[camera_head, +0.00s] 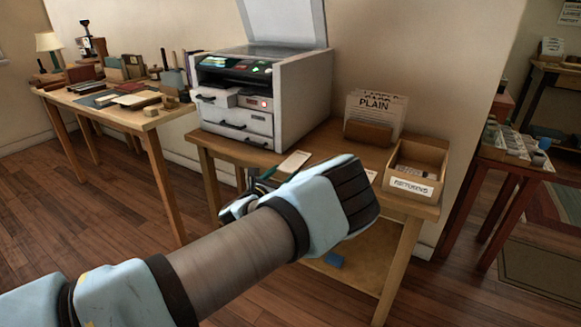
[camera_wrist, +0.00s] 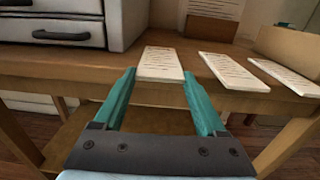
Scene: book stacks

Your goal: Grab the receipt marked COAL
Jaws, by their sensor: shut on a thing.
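Several white slips with printed lines lie along the front edge of the wooden table (camera_wrist: 100,70). In the wrist view, my gripper (camera_wrist: 159,74) has its two teal fingers on either side of the leftmost slip (camera_wrist: 160,62) and is shut on it. A second slip (camera_wrist: 232,71) and a third slip (camera_wrist: 288,74) lie to the right, apart from the fingers. The print is too small to read, so I cannot tell which is marked COAL.
The printer (camera_head: 260,95) stands at the table's left with its lid up. A card holder labelled PLAIN (camera_head: 370,130) and a wooden box of papers (camera_head: 415,168) stand to the right. A cluttered desk (camera_head: 110,105) is at far left.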

